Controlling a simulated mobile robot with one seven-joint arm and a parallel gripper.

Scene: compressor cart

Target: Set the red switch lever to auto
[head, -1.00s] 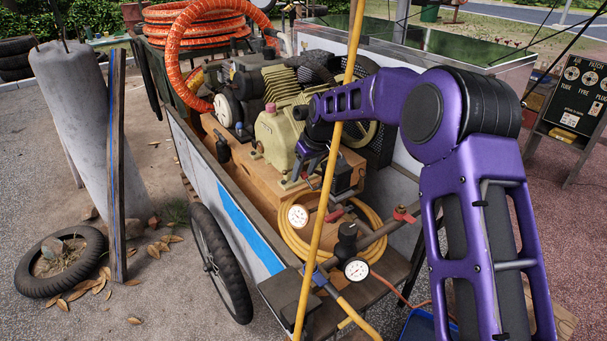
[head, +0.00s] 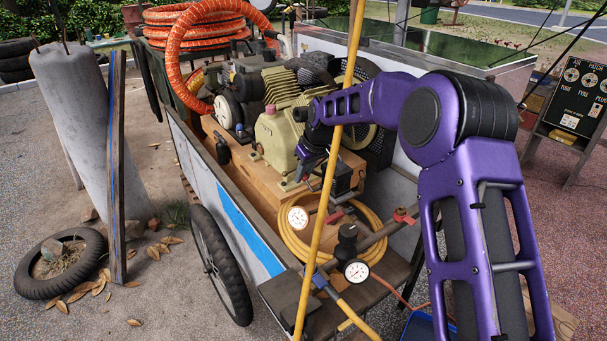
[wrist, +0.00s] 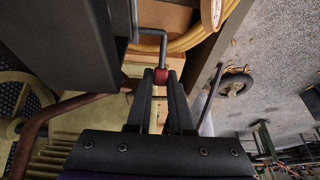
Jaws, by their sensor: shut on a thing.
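The red switch lever shows in the wrist view as a red knob (wrist: 161,75) on a bent grey rod beside a dark box (wrist: 70,38). My gripper (wrist: 160,82) has its two dark fingers closed on the knob, one on each side. In the head view my gripper (head: 307,180) points down beside the dark switch box (head: 345,178), in front of the cream compressor. The yellow pole and my own wrist partly cover this spot there, so the lever's grip is not clear in that view. I cannot read any auto mark.
A yellow pole (head: 330,150) stands across the view, close to my arm. The cream compressor (head: 278,138) is just behind my gripper.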

